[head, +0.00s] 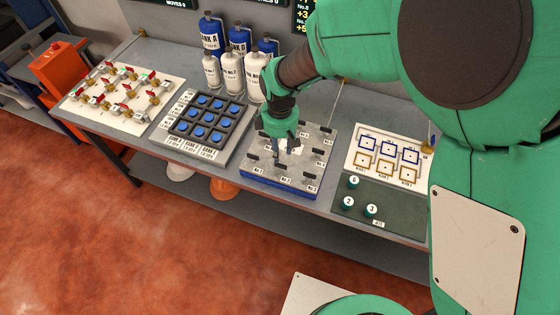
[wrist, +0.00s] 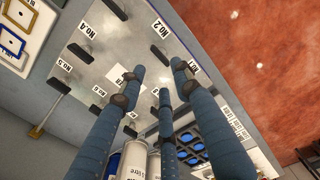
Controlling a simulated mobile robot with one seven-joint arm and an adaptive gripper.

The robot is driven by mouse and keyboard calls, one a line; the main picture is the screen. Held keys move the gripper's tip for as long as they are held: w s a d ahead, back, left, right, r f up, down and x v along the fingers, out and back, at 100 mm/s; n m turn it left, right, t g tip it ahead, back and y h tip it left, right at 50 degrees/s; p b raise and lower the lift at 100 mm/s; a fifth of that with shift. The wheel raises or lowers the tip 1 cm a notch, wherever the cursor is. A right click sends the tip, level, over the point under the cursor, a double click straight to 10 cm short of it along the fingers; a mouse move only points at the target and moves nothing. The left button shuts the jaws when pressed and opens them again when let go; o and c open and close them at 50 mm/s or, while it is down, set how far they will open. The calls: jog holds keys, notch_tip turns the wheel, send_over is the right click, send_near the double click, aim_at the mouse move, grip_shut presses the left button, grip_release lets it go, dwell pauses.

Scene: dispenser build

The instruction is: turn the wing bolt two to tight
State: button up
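The grey plate (head: 268,178) with several black wing bolts lies on a blue base on the bench. The wing bolt by the No.2 label (head: 282,168) is in its front row. In the wrist view, the No.2 wing bolt (wrist: 157,52) shows just beyond my fingertips. My gripper (head: 284,159) points down over the plate, close to that bolt. In the wrist view my gripper (wrist: 160,76) has its fingers spread with a gap between them and nothing held. I cannot tell the exact height of the fingertips above the bolt.
Left of the plate are a blue-button pad (head: 205,118) and a board of red-handled valves (head: 118,96). Gas bottles (head: 212,72) stand behind. Right are a panel of outlined squares (head: 388,155) and a dark tray (head: 385,215) with numbered green knobs. Other wing bolts surround my fingers closely.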

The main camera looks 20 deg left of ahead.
aim_at(281, 167)
jog(key=shift+f+b, duration=0.3)
jog(key=shift+f, duration=3.3)
grip_shut()
